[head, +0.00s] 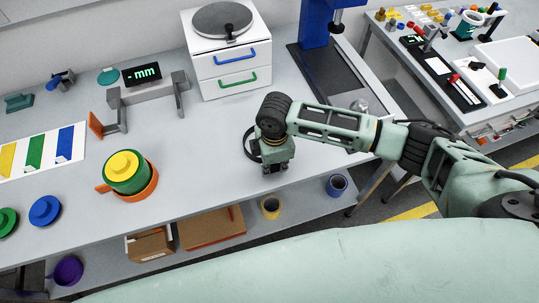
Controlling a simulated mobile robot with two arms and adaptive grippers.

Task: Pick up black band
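A thin black loop (247,146), which looks like the black band, shows at the left side of my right gripper, over the grey bench. The rest of it is hidden behind the gripper and wrist. My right gripper (275,171) points down near the bench's front edge. Its fingers are small and dark here, so I cannot tell whether they are open or shut, or whether they touch the loop. My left gripper is not in view.
The grey bench (205,150) is clear just left of the gripper. A stacked green and yellow piece in an orange holder (150,188) stands further left. A white drawer unit (205,70) and a gauge stand (165,88) are behind. A lower shelf holds cardboard boxes (210,230) and cups.

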